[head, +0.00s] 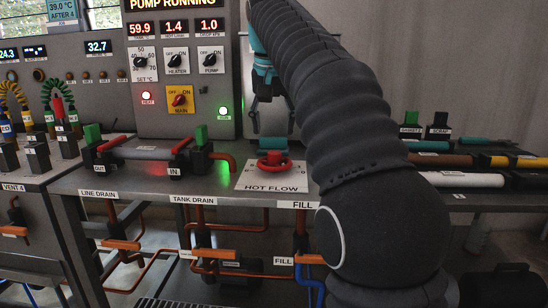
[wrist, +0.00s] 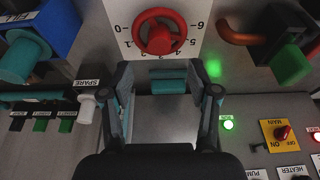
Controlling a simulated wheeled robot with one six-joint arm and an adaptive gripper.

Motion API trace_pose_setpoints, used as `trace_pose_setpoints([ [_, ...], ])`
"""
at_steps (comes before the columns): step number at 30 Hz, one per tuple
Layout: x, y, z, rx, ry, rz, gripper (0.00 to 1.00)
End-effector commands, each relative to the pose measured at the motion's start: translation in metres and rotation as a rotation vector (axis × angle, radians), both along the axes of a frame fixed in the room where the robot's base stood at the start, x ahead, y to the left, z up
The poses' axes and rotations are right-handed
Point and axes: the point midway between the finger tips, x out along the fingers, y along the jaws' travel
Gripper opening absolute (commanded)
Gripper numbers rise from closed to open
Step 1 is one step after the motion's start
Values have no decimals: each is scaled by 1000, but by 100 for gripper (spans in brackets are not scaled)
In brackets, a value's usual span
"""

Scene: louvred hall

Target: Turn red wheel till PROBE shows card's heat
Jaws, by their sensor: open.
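The red wheel (head: 273,162) lies on a white plate marked HOT FLOW on the bench. In the wrist view the red wheel (wrist: 159,38) sits inside a numbered scale running from 0 to 6. My gripper (head: 266,98) hangs above and behind the wheel, apart from it. In the wrist view my gripper (wrist: 160,74) is open, with the wheel beyond its fingertips. The card (head: 62,10) at the upper left reads 39.0 °C, AFTER 4. A display (head: 98,47) on the left panel reads 32.7; its label is too small to read as PROBE.
The pump panel (head: 178,60) stands behind the bench, reading 59.9, 1.4 and 1.0, with red and green lamps lit. Pipes with a green-handled valve (head: 201,134) lie left of the wheel. Coloured rods (head: 460,160) lie at the right.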

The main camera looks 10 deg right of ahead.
Motion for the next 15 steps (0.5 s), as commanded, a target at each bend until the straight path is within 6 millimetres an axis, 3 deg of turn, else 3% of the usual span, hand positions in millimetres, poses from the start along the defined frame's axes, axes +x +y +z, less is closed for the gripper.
trace_pose_setpoints([
  [15,16,-6,-63,0,0,0,60],
])
